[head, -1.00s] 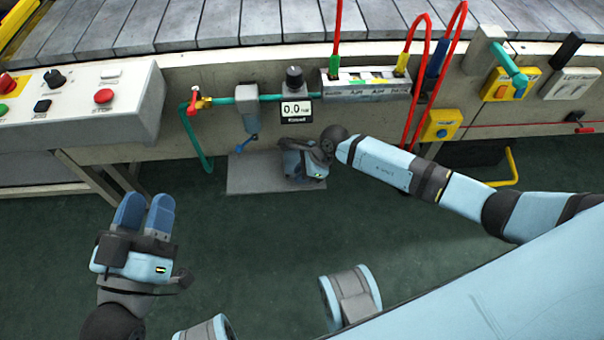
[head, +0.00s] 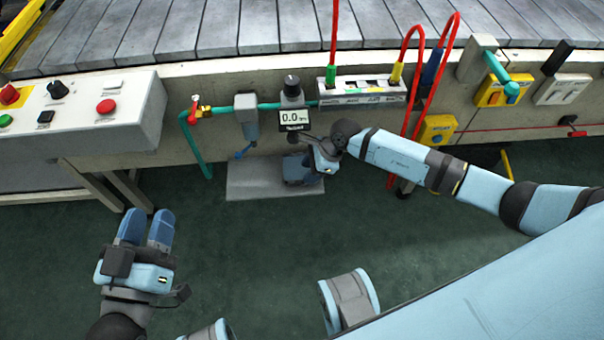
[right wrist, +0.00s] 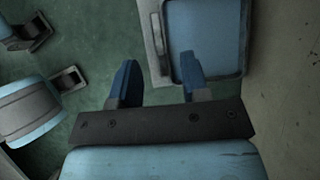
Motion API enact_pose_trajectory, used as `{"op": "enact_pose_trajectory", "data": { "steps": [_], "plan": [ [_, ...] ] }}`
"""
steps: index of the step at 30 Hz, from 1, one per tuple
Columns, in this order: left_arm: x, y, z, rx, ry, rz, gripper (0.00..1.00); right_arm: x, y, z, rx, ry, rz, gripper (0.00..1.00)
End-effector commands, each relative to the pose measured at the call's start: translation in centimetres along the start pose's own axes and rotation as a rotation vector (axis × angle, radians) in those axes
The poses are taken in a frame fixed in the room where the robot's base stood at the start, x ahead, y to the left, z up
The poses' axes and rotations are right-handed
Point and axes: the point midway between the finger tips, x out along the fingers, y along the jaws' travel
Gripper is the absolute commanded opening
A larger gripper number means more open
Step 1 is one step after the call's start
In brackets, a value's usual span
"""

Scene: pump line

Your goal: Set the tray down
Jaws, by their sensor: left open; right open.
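A small blue tray (head: 296,172) sits on a grey plate (head: 250,182) on the floor below the pump line. My right gripper (head: 318,160) is open just above and to the right of it and hides part of it. In the right wrist view the tray (right wrist: 205,45) lies flat on the plate (right wrist: 149,30). There the open jaws (right wrist: 160,82) show with one finger over the tray's near edge and the other left of it; I cannot tell whether they touch it. My left gripper (head: 146,228) is open and empty over the floor at the left.
A control box (head: 85,115) with buttons stands at the left. A gauge (head: 293,118) and a filter (head: 246,115) hang on the line above the plate. Red hoses (head: 412,75) hang right of them. The green floor (head: 235,245) in front is clear.

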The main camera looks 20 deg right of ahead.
Motion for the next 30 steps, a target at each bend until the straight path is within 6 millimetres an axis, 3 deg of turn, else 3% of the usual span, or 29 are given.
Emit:
{"op": "enact_pose_trajectory", "data": {
  "steps": [3,13,19,30],
  "plan": [
    [-0.1,-0.4,0.6,0.007,-0.047,-0.018,0.43,-1.6,0.1,-3.2,0.004,0.009,0.001,0.42],
    [-0.5,-1.3,2.4,0.021,-0.144,-0.052,0.43,-4.8,0.1,-8.9,0.002,0.005,0.000,0.42],
    [-0.6,-1.5,2.6,0.024,-0.158,-0.059,0.43,-5.5,0.1,-10.2,0.001,0.002,0.001,0.42],
    [-0.7,-1.6,2.8,0.026,-0.165,-0.062,0.43,-5.5,0.1,-10.4,0.001,0.002,0.001,0.42]
  ]
}}
